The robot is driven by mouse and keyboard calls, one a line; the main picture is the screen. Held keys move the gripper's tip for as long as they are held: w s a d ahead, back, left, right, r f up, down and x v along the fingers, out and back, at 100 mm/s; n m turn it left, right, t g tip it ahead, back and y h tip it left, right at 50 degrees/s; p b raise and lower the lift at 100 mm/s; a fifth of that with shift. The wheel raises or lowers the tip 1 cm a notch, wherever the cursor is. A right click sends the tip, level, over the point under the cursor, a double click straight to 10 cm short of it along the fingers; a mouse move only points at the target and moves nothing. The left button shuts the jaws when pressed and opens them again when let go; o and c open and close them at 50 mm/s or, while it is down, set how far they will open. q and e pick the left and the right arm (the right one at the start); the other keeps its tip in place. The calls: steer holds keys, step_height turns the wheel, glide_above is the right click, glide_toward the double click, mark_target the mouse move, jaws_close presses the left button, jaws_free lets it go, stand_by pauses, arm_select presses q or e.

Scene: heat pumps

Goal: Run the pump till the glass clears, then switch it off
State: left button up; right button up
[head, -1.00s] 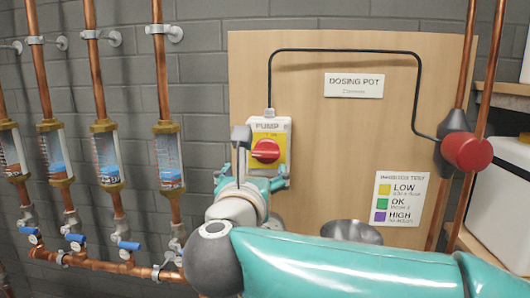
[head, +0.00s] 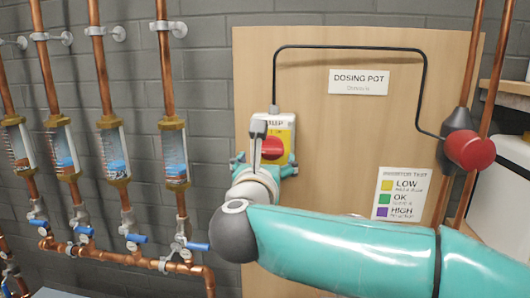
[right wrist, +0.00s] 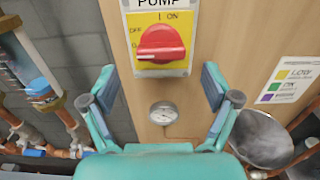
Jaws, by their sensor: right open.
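The pump switch is a red rotary knob (head: 271,148) on a yellow plate in a white box, fixed to a wooden board. In the right wrist view the knob (right wrist: 161,43) lies roughly level, its left end near the OFF side; ON is marked above. My right gripper (head: 264,166) is open and empty, in front of and just below the switch, its fingers (right wrist: 158,86) spread apart below the knob, not touching it. My left gripper is not in view.
A dosing pot label (head: 359,81) and an inhibitor test chart (head: 399,193) are on the board. A red-capped fitting (head: 468,150) is on the right. A round gauge (right wrist: 164,111) and a metal bowl (right wrist: 260,138) are below. Blue-handled valves (head: 135,238) line the lower left.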

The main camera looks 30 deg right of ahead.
mark_target(269, 153)
steer(key=shift+x, duration=2.2)
steer(key=c, duration=1.4)
steer(key=shift+o, duration=0.2)
steer(key=m+b, duration=0.1)
steer(key=b, duration=0.1)
steer(key=m+b, duration=0.2)
steer(key=b, duration=0.1)
steer(key=m+b, duration=0.2)
steer(key=b, duration=0.1)
steer(key=shift+f, duration=0.35)
steer(key=shift+r+m+b, duration=0.15)
steer(key=shift+m+b, duration=0.15)
steer(key=shift+m, duration=0.1)
steer(key=shift+r, duration=0.2)
